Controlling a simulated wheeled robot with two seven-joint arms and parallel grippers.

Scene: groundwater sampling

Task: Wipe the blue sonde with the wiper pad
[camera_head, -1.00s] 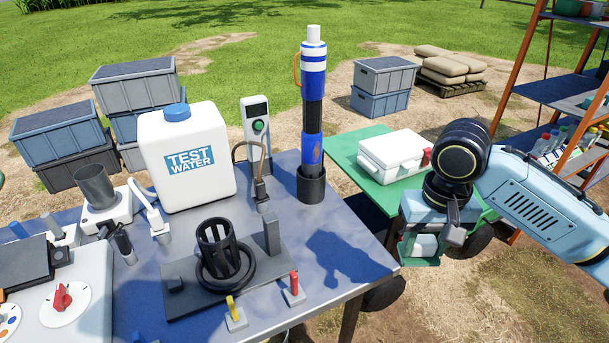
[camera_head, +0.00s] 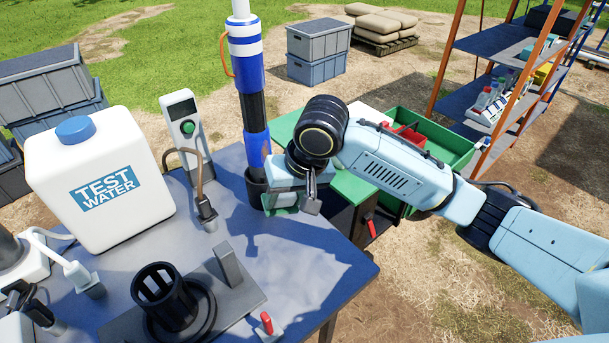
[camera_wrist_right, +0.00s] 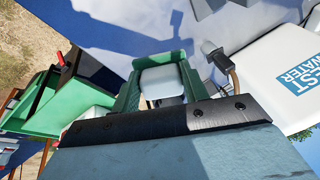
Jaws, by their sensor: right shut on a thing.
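The blue sonde (camera_head: 252,95), with white bands, a black middle section and an orange loop handle, stands upright in a black holder (camera_head: 257,185) on the table. My right gripper (camera_head: 284,205) is just right of the sonde's lower end in the head view; I cannot tell whether it touches. In the right wrist view (camera_wrist_right: 162,98) its green fingers are shut on a pale grey-white block, which appears to be the wiper pad (camera_wrist_right: 162,80). The pad is mostly hidden in the head view. I cannot make out the sonde in the wrist view. My left gripper is not in view.
A test water jug (camera_head: 95,180), a meter (camera_head: 185,130) and its cabled probe (camera_head: 207,212) stand left of the sonde. A black slotted cup (camera_head: 165,295) is in front. A green side table (camera_head: 350,187) and green bin (camera_head: 440,140) lie behind my right arm.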

